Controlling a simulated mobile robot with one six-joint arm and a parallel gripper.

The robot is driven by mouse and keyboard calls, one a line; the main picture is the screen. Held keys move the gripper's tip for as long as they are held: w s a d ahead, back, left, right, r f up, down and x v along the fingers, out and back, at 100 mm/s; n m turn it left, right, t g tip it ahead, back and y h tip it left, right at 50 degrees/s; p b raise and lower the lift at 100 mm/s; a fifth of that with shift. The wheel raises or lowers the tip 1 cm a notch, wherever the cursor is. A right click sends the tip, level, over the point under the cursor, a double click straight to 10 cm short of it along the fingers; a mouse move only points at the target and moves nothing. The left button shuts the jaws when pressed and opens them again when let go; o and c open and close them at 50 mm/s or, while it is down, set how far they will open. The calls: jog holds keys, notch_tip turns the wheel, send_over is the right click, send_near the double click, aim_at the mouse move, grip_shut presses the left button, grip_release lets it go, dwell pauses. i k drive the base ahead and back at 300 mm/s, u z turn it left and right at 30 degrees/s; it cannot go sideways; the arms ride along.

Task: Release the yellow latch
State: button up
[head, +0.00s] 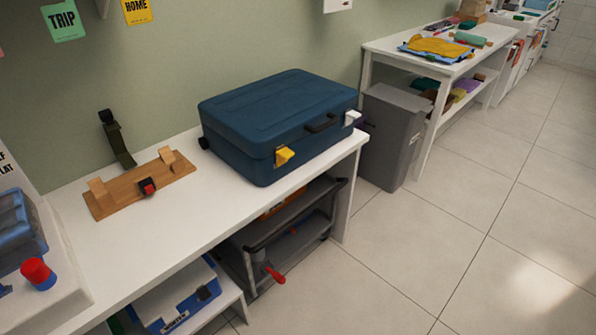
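A closed dark blue suitcase (275,120) lies flat on the white bench, near its right end. The yellow latch (284,156) is on the suitcase's front face, towards the left, and sits tilted across the lid seam. I cannot tell for sure whether it is fastened. A white latch (352,118) is on the same face, towards the right. A black handle (321,123) is between the two latches. My gripper is not in view.
The white bench (165,228) holds a wooden stand (120,203) with a red-topped black part and a dark green strap (119,145). A red-and-blue object (38,273) is at the left. A grey bin (391,137) stands right of the bench. Open tiled floor (430,240) lies in front.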

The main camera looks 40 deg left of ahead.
aim_at(282, 155)
jog(key=z, duration=0.9)
jog(key=k, duration=0.3)
jog(key=u, duration=3.8)
jog(key=i, duration=0.6)
